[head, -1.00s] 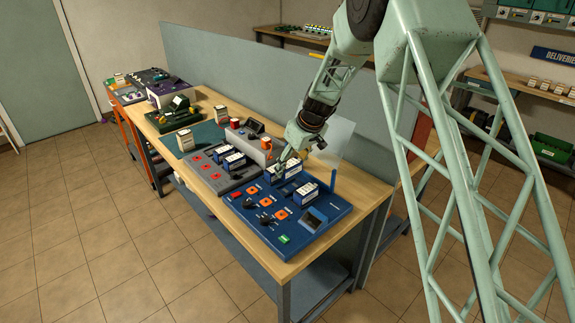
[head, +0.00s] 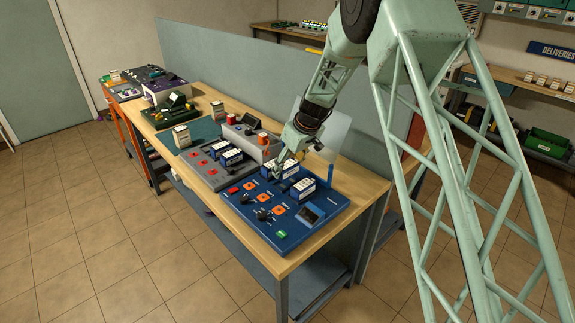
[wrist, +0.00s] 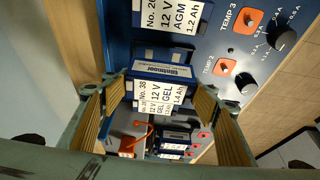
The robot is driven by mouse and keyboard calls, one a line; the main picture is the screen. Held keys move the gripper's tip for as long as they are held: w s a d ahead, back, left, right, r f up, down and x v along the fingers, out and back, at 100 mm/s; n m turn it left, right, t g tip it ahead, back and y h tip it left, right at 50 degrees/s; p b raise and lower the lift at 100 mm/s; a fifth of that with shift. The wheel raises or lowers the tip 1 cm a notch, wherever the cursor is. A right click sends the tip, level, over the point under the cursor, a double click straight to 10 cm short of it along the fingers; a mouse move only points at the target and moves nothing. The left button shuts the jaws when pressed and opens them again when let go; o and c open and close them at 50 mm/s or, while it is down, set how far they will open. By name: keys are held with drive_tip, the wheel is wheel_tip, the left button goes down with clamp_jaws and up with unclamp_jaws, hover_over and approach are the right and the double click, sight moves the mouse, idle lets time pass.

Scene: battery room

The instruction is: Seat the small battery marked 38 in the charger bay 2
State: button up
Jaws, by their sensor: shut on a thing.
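The small battery marked 38 (wrist: 153,95) is a dark blue block with a white label reading No. 38, 12 V, GEL. It shows upright between the fingers of my gripper (wrist: 157,100) in the wrist view, and my gripper is shut on it. In the head view my gripper (head: 281,166) is over the back part of the blue charger (head: 262,233). The battery lies in line with the orange TEMP 2 button (wrist: 224,67). The bay under it is hidden, so I cannot tell how deep it sits.
A grey charger (head: 197,172) with batteries is to the left. A clear panel (head: 325,130) stands behind my gripper.

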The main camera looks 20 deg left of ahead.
sight(288, 175)
drive_tip(key=shift+f+b, duration=0.35)
drive_tip(key=shift+f, duration=1.15)
drive_tip(key=shift+b, duration=0.95)
idle(1.3)
drive_tip(key=shift+f+b, duration=0.6)
idle(0.7)
drive_tip(key=o, duration=0.9)
drive_tip(key=shift+d+r, duration=0.1)
drive_tip(key=shift+v, duration=5.35)
drive_tip(key=shift+s, duration=0.1)
